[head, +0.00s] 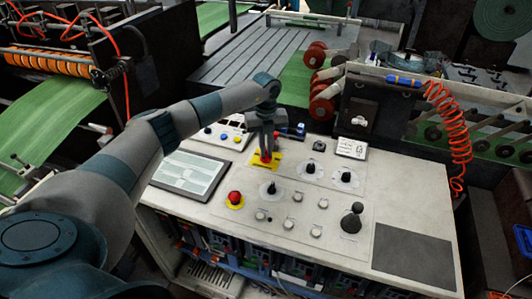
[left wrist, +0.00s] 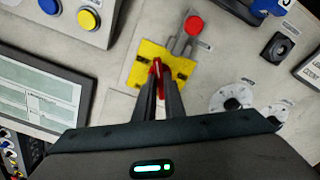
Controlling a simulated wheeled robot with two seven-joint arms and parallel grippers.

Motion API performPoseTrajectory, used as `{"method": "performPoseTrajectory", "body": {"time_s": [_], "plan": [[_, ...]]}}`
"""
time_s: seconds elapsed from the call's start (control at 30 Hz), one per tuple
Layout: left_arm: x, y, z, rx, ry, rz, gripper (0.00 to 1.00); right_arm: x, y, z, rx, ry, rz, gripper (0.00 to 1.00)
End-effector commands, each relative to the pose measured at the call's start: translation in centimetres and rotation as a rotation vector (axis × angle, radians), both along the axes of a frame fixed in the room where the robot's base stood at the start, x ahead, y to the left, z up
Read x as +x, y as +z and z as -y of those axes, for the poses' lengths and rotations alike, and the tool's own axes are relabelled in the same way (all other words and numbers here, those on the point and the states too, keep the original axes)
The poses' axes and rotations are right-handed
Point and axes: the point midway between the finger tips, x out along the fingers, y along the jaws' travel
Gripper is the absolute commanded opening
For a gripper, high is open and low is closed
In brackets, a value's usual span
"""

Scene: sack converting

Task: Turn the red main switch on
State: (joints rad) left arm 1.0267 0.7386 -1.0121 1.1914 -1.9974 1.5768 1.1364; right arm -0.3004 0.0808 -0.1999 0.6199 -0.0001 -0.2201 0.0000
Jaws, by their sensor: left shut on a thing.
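The red main switch (left wrist: 157,68) has a narrow red handle on a yellow plate (left wrist: 144,74). In the head view the yellow plate (head: 256,165) lies on the sloping light console, right of the screen. My left gripper (head: 264,152) reaches down onto the switch from above. In the left wrist view my left gripper (left wrist: 160,88) has its two dark fingers closed around the near end of the red handle. The fingers hide part of the handle and plate. My right gripper is in neither view.
A round red piece (left wrist: 194,26) on a grey part stands just beyond the plate. A small button box (left wrist: 75,15) is to the left. A red mushroom button (head: 235,197) and several black selector knobs stand nearby. A screen (head: 190,174) lies left.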

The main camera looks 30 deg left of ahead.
Motion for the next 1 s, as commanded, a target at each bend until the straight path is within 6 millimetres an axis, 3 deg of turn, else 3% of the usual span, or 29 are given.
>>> {"method": "performPoseTrajectory", "body": {"time_s": [0.03,0.4,1.0], "plan": [[0.1,-0.4,-0.1,0.0,-0.036,0.003,0.0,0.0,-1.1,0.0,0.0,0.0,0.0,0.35],[0.1,-0.3,-0.1,0.001,-0.379,0.006,0.0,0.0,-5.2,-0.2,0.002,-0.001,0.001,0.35],[0.1,-0.2,-0.1,0.002,-0.948,0.005,0.0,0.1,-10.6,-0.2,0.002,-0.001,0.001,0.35]]}}
